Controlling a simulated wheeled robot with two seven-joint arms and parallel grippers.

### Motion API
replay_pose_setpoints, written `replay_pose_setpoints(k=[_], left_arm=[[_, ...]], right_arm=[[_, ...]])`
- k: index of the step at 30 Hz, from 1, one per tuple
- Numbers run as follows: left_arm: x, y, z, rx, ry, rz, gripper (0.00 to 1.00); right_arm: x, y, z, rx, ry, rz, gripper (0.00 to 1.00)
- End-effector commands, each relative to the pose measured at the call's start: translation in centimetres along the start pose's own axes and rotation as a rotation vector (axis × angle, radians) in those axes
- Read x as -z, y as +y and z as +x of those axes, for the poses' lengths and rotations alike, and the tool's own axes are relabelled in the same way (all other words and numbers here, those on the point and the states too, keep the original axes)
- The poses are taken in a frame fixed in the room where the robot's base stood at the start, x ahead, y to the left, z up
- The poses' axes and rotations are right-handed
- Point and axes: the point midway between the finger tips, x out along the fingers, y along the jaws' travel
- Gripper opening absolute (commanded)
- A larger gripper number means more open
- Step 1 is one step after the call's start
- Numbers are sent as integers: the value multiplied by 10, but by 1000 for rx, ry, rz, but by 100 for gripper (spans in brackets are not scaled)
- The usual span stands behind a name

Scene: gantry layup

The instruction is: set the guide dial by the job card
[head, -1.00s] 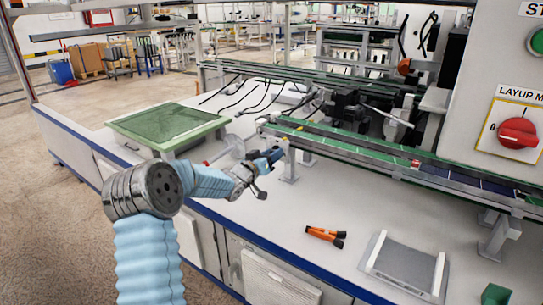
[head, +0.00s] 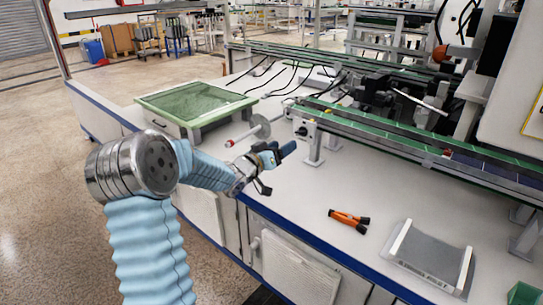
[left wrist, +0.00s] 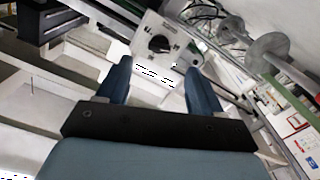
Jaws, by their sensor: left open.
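The guide dial is a black knob (left wrist: 160,44) on a pale panel, seen ahead of my fingers in the left wrist view. In the head view its small box (head: 304,128) sits at the near end of the green rail. My left gripper (head: 284,154) is open and empty, in front of and slightly left of the box. In the left wrist view its two blue fingers (left wrist: 160,88) stand apart below the knob, not touching it. Printed cards (left wrist: 304,142) show at the right there; I cannot tell whether one is the job card. My right gripper is out of view.
A green-topped tray (head: 195,103) lies at the table's left. A disc on a rod (head: 258,127) is left of the dial box. Orange-handled pliers (head: 349,218) and a grey plate (head: 430,257) lie front right. The table between is clear.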

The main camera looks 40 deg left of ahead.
Motion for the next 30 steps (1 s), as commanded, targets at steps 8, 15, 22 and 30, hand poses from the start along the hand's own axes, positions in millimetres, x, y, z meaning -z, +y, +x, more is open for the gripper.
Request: replay_pose_setpoints(k=[8, 15, 22, 30], left_arm=[[0, -1, -43, 2, 0, 0, 66], [0, 0, -48, 0, 0, -1, 66], [0, 0, -48, 1, 0, -1, 66], [0, -1, -48, 1, 0, -1, 66]], right_arm=[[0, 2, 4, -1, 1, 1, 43], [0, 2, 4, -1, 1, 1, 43], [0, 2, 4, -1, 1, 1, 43], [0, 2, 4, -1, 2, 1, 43]])
